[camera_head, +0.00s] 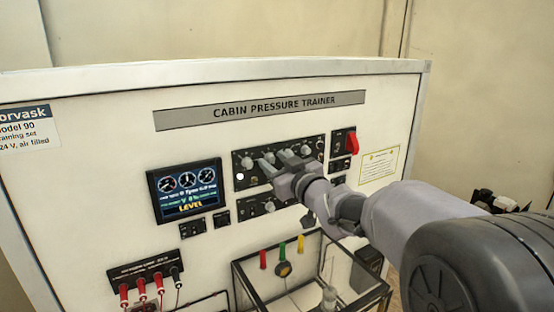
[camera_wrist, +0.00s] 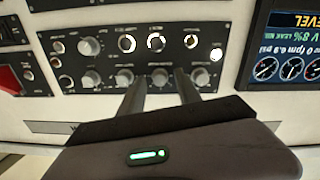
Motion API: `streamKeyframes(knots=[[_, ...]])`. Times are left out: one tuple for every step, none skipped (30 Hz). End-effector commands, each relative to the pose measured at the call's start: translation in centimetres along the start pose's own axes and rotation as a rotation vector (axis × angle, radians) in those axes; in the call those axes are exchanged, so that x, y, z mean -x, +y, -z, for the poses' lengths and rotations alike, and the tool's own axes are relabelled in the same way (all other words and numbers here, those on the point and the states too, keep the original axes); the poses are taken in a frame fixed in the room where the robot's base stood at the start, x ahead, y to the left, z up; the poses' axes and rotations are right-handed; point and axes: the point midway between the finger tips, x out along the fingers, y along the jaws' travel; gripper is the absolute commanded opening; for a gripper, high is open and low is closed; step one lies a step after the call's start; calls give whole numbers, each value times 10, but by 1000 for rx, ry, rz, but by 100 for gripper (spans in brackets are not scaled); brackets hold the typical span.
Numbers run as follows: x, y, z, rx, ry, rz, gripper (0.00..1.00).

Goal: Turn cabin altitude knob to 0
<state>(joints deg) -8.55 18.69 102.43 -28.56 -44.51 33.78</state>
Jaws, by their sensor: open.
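The black control panel (camera_head: 240,178) carries a row of grey knobs. In the wrist view the picture is upside down, and the same panel (camera_wrist: 110,60) shows the row along its lower edge. My gripper (camera_head: 273,162) reaches the panel from the right in the head view. In the wrist view my gripper (camera_wrist: 161,88) is open, with its two fingers on either side of one grey knob (camera_wrist: 160,77). I cannot tell whether the fingers touch it. The knob labels are too small to read, so I cannot confirm which is the cabin altitude knob.
A display (camera_head: 186,190) reading LEVEL is left of the panel. A red switch handle (camera_head: 352,143) is to its right. Below, a clear box (camera_head: 262,300) with coloured fittings juts out. Red plugs (camera_head: 141,289) stick out at the lower left. Other knobs (camera_wrist: 125,77) stand close beside the fingers.

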Motion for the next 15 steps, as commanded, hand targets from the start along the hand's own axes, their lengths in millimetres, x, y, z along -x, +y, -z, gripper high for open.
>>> streamKeyframes(knots=[[-1, 0, 0, 0, 0, 0, 40], [-1, 0, 0, 0, 0, 0, 40], [-1, 0, 0, 0, 0, 0, 40], [-1, 0, 0, 0, 0, 0, 40], [-1, 0, 0, 0, 0, 0, 40], [-1, 0, 0, 0, 0, 0, 40], [-1, 0, 0, 0, 0, 0, 40], [-1, 0, 0, 0, 0, 0, 34], [-1, 0, 0, 0, 0, 0, 26], [-1, 0, 0, 0, 0, 0, 20], [-1, 0, 0, 0, 0, 0, 15], [-1, 0, 0, 0, 0, 0, 7], [0, 0, 0, 0, 0, 0, 1], [0, 0, 0, 0, 0, 0, 0], [0, 0, 0, 0, 0, 0, 0]])
